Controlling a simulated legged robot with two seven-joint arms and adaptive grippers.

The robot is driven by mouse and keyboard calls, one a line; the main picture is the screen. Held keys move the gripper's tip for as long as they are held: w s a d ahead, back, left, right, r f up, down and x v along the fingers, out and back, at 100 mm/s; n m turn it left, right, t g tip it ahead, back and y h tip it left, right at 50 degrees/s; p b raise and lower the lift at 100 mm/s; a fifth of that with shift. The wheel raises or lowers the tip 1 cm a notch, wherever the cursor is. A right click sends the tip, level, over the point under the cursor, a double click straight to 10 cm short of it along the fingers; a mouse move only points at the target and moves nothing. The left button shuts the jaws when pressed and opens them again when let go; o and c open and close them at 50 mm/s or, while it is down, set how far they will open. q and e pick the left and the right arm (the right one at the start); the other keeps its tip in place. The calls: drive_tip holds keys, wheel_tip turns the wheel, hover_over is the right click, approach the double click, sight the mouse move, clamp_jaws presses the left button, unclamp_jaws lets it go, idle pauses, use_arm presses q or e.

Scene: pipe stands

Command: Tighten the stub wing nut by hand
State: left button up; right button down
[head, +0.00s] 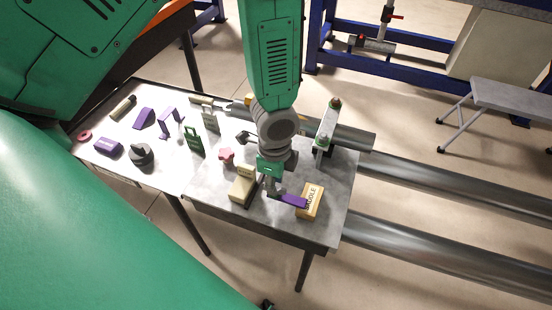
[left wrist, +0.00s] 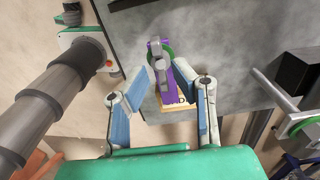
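My left gripper (head: 271,190) is low over the right part of the table. Its fingers converge on a narrow purple piece (head: 291,200), which extends right over a labelled box (head: 312,206). In the left wrist view the purple piece (left wrist: 168,92) lies between the blue-sided fingers, with grey rounded parts and a green ring close by. I cannot tell whether this piece is the wing nut. A grey fitting with a green collar (head: 322,142) stands at the table's far right. My right gripper is not in view.
A cream block (head: 242,186) and a pink knob-shaped part (head: 226,155) stand left of the gripper. Several purple, green and dark parts lie on the white left section. Large pipes (head: 440,254) run right of the table. The table's front right has bare room.

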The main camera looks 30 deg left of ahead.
use_arm(q)
drive_tip(key=shift+r, duration=2.8)
drive_tip(key=shift+r, duration=0.3)
wheel_tip(320, 180, up, 11)
drive_tip(key=s+f+n+h, duration=0.1)
drive_tip(key=s+f+n, duration=0.3)
drive_tip(key=f, duration=0.5)
drive_tip(key=s+f+n+h, duration=0.1)
drive_tip(key=s+f+n, duration=0.4)
drive_tip(key=f, duration=0.3)
drive_tip(key=s+a+f+n+y, duration=0.2)
drive_tip(key=s+a+f+n, duration=0.4)
drive_tip(key=s+f, duration=0.3)
wheel_tip(320, 180, down, 18)
drive_tip(key=w+d+b, duration=0.1)
drive_tip(key=b, duration=1.8)
drive_tip(key=shift+d+r+t, duration=0.15)
drive_tip(key=shift+r+t, duration=0.1)
drive_tip(key=shift+t, duration=0.05)
